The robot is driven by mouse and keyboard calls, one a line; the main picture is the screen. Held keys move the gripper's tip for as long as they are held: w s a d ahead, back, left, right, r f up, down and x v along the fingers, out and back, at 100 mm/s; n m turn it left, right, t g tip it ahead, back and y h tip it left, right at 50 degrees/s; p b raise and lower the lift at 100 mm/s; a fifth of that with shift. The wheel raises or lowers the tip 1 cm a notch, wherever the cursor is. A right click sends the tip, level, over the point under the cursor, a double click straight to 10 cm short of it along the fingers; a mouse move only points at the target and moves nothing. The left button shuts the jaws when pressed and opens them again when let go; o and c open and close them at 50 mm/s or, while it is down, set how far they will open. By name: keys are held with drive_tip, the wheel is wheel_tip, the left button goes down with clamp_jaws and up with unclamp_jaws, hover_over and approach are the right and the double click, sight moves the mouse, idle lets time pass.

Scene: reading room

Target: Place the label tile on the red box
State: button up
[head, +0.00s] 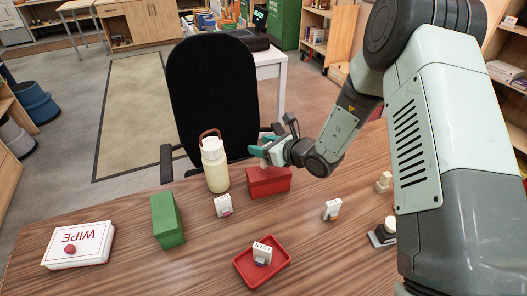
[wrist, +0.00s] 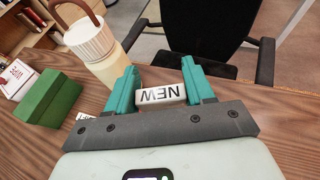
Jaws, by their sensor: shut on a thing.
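The label tile (wrist: 160,94), white and marked NEW, is between the teal fingers of my gripper (wrist: 158,76) in the wrist view. My gripper is shut on it. In the head view my gripper (head: 264,152) is just above the red box (head: 269,184), at the far edge of the table. The tile is mostly hidden by the fingers there, and I cannot tell whether it touches the box lid. The red box does not show in the wrist view.
A cream bottle (head: 215,172) with a brown handle stands close left of the red box. A green box (head: 167,220), a WIPE pack (head: 79,246), a red tray (head: 244,271) and several small white pieces are on the table. A black chair (head: 212,95) stands behind.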

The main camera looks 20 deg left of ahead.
drive_tip(key=shift+f, duration=1)
drive_tip(key=o, duration=1)
drive_tip(key=shift+f, duration=0.15)
drive_tip(key=shift+o, duration=0.2)
drive_tip(key=shift+r, duration=0.2)
drive_tip(key=v, duration=1.2)
